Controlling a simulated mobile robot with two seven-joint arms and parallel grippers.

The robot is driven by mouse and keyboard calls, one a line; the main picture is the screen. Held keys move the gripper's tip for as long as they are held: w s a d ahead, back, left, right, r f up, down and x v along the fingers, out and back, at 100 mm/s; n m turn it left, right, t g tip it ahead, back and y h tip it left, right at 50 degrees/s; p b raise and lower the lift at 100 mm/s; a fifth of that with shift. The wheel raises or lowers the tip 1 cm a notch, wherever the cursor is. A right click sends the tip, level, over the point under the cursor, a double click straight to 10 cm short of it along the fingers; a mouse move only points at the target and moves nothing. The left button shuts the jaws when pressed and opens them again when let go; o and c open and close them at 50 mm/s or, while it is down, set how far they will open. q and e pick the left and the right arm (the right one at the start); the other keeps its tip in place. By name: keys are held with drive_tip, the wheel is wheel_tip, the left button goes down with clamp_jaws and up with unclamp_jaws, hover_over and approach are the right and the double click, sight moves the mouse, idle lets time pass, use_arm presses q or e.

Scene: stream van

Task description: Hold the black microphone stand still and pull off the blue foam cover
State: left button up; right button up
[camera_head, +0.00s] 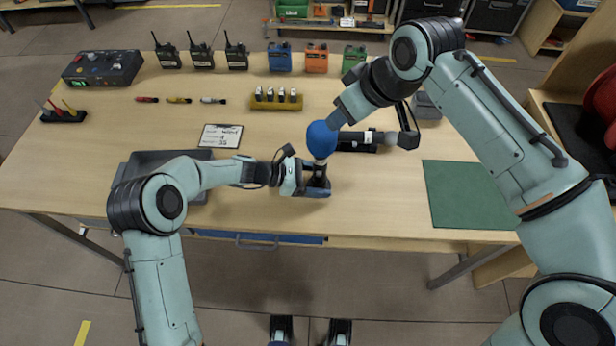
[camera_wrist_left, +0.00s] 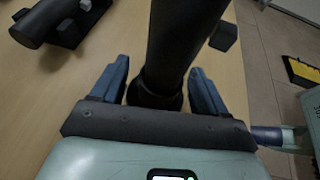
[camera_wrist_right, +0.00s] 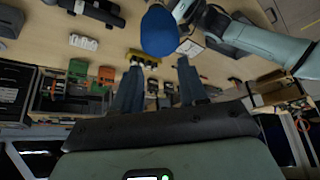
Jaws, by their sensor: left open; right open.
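The black microphone stand (camera_head: 318,177) stands upright near the table's front edge. The blue foam cover (camera_head: 322,139) sits on top of it. My left gripper (camera_head: 316,184) is open, with its fingers either side of the stand. In the left wrist view the dark stand (camera_wrist_left: 178,45) rises between the two blue fingers, with gaps visible beside it. My right gripper (camera_head: 343,112) is open, just above and right of the foam cover in the head view. In the right wrist view the foam cover (camera_wrist_right: 160,30) appears beyond the open, empty fingertips (camera_wrist_right: 158,78).
A black cylindrical device (camera_head: 358,140) lies right behind the stand. A yellow rack (camera_head: 277,103) and a clipboard (camera_head: 220,136) lie farther back. A grey tray (camera_head: 150,158) is at left, partly behind my arm. A green mat (camera_head: 465,195) lies at right.

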sight(324, 129)
use_arm(q)
drive_tip(key=shift+d, duration=0.1)
drive_tip(key=c, duration=1.1)
use_arm(e)
drive_tip(key=o, duration=0.9)
drive_tip(key=shift+w, duration=0.1)
drive_tip(key=shift+c, duration=0.2)
drive_tip(key=shift+o, duration=0.9)
drive_tip(key=shift+w, duration=0.3)
drive_tip(key=w+g, duration=0.1)
drive_tip(key=w+a+g+h, duration=0.1)
drive_tip(key=shift+w+m+h, duration=0.3)
drive_tip(key=shift+w+m, duration=0.1)
drive_tip(key=shift+s+a+r+g+h, duration=0.1)
drive_tip(key=shift+a+g+h, duration=0.25)
drive_tip(key=shift+a, duration=0.2)
drive_tip(key=shift+s+a+r+h, duration=0.1)
drive_tip(key=shift+s+a+h, duration=0.25)
drive_tip(key=shift+a, duration=0.1)
drive_tip(key=shift+w+a+f, duration=0.2)
drive_tip(key=shift+f, duration=1.75)
drive_tip(key=shift+w+a+f, duration=0.15)
drive_tip(key=shift+w+f, duration=0.1)
drive_tip(key=shift+f, duration=1.75)
drive_tip(key=shift+w+a+f, duration=0.2)
drive_tip(key=shift+f, duration=1.75)
